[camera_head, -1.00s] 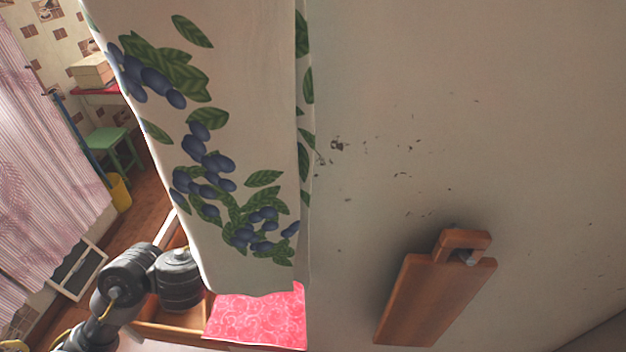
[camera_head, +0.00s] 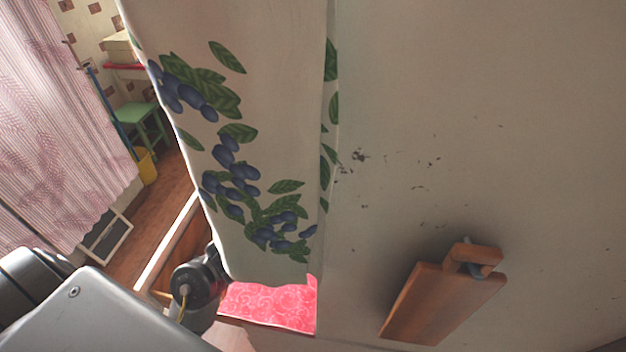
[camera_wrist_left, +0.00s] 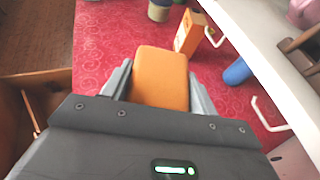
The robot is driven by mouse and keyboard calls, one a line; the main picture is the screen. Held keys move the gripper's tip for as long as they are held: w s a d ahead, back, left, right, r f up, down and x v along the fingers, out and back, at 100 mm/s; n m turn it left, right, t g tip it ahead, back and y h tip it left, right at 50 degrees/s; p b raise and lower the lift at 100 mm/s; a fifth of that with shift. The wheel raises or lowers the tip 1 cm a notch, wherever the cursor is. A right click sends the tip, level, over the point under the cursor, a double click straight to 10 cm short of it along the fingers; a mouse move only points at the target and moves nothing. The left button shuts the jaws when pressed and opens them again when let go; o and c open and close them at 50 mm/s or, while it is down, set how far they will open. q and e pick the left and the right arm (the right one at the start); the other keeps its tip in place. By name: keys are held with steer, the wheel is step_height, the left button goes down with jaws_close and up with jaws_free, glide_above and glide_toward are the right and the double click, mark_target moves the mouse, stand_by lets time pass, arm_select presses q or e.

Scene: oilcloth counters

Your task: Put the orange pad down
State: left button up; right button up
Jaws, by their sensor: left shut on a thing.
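The orange pad (camera_wrist_left: 160,72) is a rounded, upholstered-looking block in the left wrist view. My left gripper (camera_wrist_left: 160,88) has a finger on each side of it and is shut on it. Beyond the pad lies a red patterned oilcloth surface (camera_wrist_left: 100,45); I cannot tell the gap between them. In the head view the pad and the gripper's fingertips do not show. A pink-red patch of oilcloth (camera_head: 268,305) shows there below the curtain. My right gripper is in neither view.
An orange box (camera_wrist_left: 188,36), a blue object (camera_wrist_left: 237,72) and a greyish cup (camera_wrist_left: 158,10) stand on the oilcloth. A white edge with handles (camera_wrist_left: 252,62) runs along the right. A berry-print curtain (camera_head: 245,130) hangs beside the wall, where a wooden board (camera_head: 430,305) hangs.

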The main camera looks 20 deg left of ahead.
mark_target(295, 204)
arm_select(q)
steer(key=shift+s+a+f, duration=0.1)
steer(key=shift+a+f, duration=0.25)
steer(key=shift+f, duration=0.05)
steer(key=shift+r, duration=0.1)
steer(key=shift+b, duration=0.4)
steer(key=w+f+b, duration=0.1)
steer(key=b, duration=0.1)
steer(key=w+a+b, duration=0.1)
steer(key=w+b, duration=0.1)
steer(key=w+a+f+b, duration=0.1)
steer(key=b, duration=0.1)
steer(key=shift+w+a+f, duration=0.2)
steer(key=shift+f, duration=0.15)
steer(key=w+a+f+b, duration=0.1)
steer(key=w+f, duration=0.1)
steer(key=w+a+f+b, duration=0.1)
steer(key=w+f+b, duration=0.1)
steer(key=w+a+f+b, duration=0.1)
steer(key=w+b, duration=0.1)
steer(key=shift+w+f, duration=0.3)
steer(key=shift+f, duration=0.1)
steer(key=shift+w+a+f, duration=0.2)
steer(key=shift+w+f, duration=0.1)
steer(key=shift+w, duration=0.15)
steer(key=f+b, duration=0.3)
steer(key=f, duration=0.1)
steer(key=shift+w+a, duration=0.15)
steer(key=shift+w, duration=0.2)
